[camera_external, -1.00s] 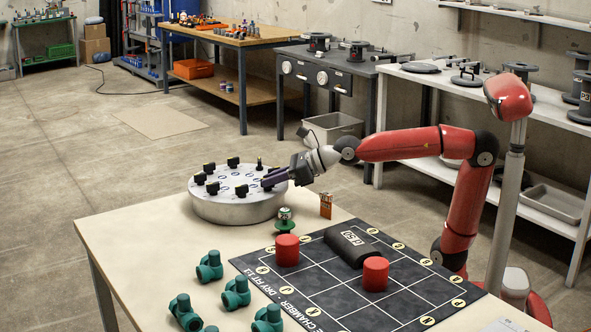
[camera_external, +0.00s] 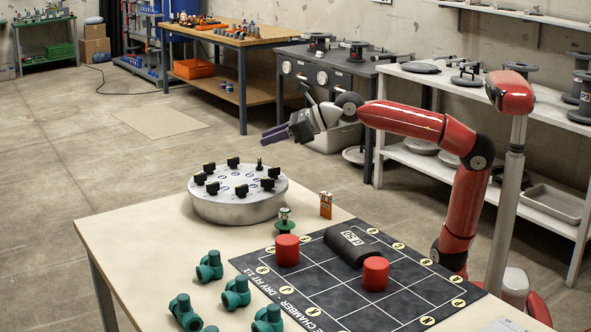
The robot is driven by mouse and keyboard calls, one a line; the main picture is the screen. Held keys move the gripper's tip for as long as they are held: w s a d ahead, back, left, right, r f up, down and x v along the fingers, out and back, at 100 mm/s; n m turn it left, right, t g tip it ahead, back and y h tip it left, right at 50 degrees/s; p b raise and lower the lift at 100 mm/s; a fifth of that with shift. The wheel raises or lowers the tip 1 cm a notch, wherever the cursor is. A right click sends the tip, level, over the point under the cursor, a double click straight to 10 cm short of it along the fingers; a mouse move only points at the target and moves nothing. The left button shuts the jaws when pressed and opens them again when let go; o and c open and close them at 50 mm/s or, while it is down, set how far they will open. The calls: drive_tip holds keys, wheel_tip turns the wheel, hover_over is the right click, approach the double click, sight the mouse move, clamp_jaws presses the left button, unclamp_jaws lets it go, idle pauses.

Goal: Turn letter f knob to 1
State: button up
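The round grey knob panel (camera_external: 238,209) stands on the near table. Several black knobs, such as the right one (camera_external: 267,184), the front one (camera_external: 242,191) and the back one (camera_external: 233,162), ring its top. Their letters and the numbers are too small to read, so I cannot tell which is f or where it points. My gripper (camera_external: 269,134) is raised above and behind the panel's right side, apart from all knobs. Its two purple fingers point left, look slightly apart, and hold nothing.
A small green-based item (camera_external: 285,222) and an orange box (camera_external: 326,205) stand right of the panel. Green pipe fittings (camera_external: 236,294) stand at the front.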

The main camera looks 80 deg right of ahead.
wheel_tip(320, 180, up, 9)
drive_tip(key=shift+f, duration=0.15)
idle(0.4)
